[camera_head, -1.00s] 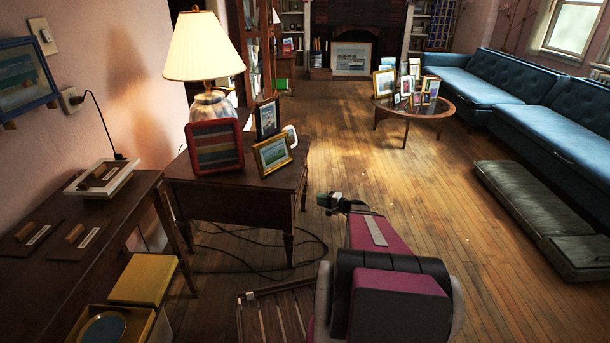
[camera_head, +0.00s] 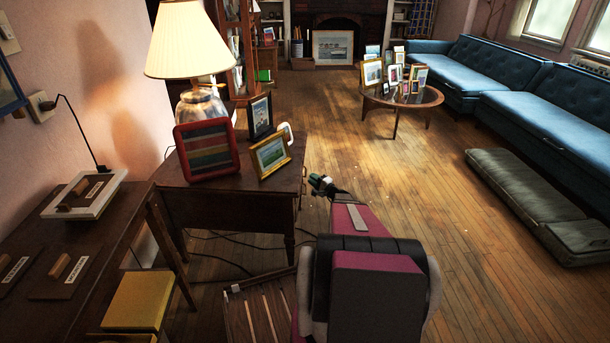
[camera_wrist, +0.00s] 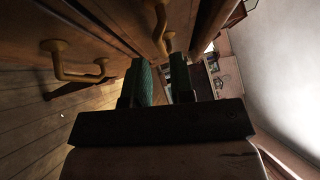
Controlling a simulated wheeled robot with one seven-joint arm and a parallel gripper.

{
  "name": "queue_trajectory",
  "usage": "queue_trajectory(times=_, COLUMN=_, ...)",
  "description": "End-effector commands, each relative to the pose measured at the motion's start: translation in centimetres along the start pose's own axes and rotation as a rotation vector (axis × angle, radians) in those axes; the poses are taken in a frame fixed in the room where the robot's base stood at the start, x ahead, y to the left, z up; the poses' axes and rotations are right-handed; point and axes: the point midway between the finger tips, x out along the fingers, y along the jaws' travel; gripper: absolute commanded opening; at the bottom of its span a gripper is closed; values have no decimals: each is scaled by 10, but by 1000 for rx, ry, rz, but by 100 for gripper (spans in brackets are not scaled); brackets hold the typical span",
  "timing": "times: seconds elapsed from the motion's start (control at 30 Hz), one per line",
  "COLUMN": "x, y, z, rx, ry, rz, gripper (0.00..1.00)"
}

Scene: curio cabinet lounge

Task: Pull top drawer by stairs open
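The dark wooden cabinet (camera_head: 225,208) with the lamp on it stands left of my arm in the head view. Its drawer side faces right, mostly edge-on. In the wrist view, which is turned sideways, two brass handles show on the wooden fronts. The upper handle (camera_wrist: 161,28) lies just ahead of my green fingertips, in line with the gap between them. The lower handle (camera_wrist: 78,65) is farther left. My gripper (camera_wrist: 160,62) is open with a narrow gap, and nothing is clearly held. In the head view, my gripper (camera_head: 321,185) is beside the cabinet's right side.
A lamp (camera_head: 197,45) and picture frames (camera_head: 207,149) stand on the cabinet. A slatted wooden piece (camera_head: 262,312) is below my arm. Cables (camera_head: 220,262) lie on the floor. A round table (camera_head: 397,101), a blue sofa (camera_head: 545,105) and a grey cushion (camera_head: 520,190) stand across clear floor.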

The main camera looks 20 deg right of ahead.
Motion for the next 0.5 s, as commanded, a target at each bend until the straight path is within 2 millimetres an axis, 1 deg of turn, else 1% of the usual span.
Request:
queue_trajectory(times=0.03, x=11, y=0, z=-1, rx=0, ry=-1, rz=0, gripper=22)
queue_trajectory(times=0.2, x=35, y=0, z=-1, rx=0, ry=-1, rz=0, gripper=22)
queue_trajectory(times=0.33, x=45, y=0, z=-1, rx=1, ry=1, rz=1, gripper=22)
queue_trajectory(times=0.5, x=50, y=0, z=0, rx=1, ry=0, rz=1, gripper=22)
